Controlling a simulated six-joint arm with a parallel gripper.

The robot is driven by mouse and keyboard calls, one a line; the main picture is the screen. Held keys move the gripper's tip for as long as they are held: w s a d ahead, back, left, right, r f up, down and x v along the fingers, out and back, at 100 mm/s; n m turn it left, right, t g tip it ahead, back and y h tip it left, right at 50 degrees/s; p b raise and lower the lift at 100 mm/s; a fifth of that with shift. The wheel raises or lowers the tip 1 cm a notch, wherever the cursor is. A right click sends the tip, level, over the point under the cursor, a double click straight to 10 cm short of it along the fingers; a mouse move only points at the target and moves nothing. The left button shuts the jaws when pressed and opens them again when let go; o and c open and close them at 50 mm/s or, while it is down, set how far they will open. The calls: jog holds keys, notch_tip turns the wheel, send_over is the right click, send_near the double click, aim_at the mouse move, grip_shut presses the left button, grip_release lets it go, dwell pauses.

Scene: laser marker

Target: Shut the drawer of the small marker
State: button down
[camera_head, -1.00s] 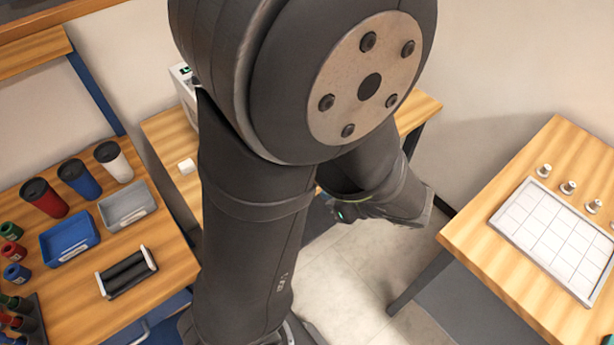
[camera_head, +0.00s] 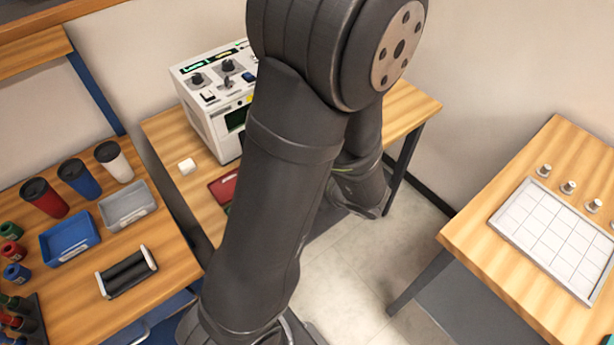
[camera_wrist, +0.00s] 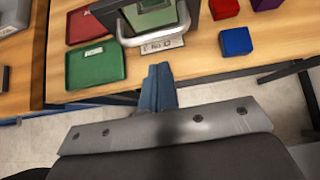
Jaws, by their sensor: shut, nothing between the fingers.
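The marker (camera_head: 208,100), a white box with knobs and a small screen, stands on the middle table, partly hidden by my arm. In the wrist view, what looks like its drawer shows at the top, with a silver handle (camera_wrist: 153,41) and a small label plate (camera_wrist: 163,44) at its front. A green piece (camera_wrist: 150,13) shows within the drawer, which appears to stand out from the machine. My gripper (camera_wrist: 159,70) is shut and empty, just in front of the handle with a small visible gap. The head view hides the gripper and drawer behind my arm.
A green tray (camera_wrist: 97,62) and a red tray (camera_wrist: 91,26) lie left of the drawer in the wrist view. A blue block (camera_wrist: 236,41) and a red block (camera_wrist: 223,8) lie right. The table's front edge runs below the gripper's tip area.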

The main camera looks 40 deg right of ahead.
jog(key=shift+w+r, duration=0.2)
jog(key=shift+w, duration=0.9)
jog(key=shift+w, duration=0.1)
jog(key=w, duration=1.5)
jog(key=shift+w, duration=0.25)
jog(key=shift+w+r, duration=0.1)
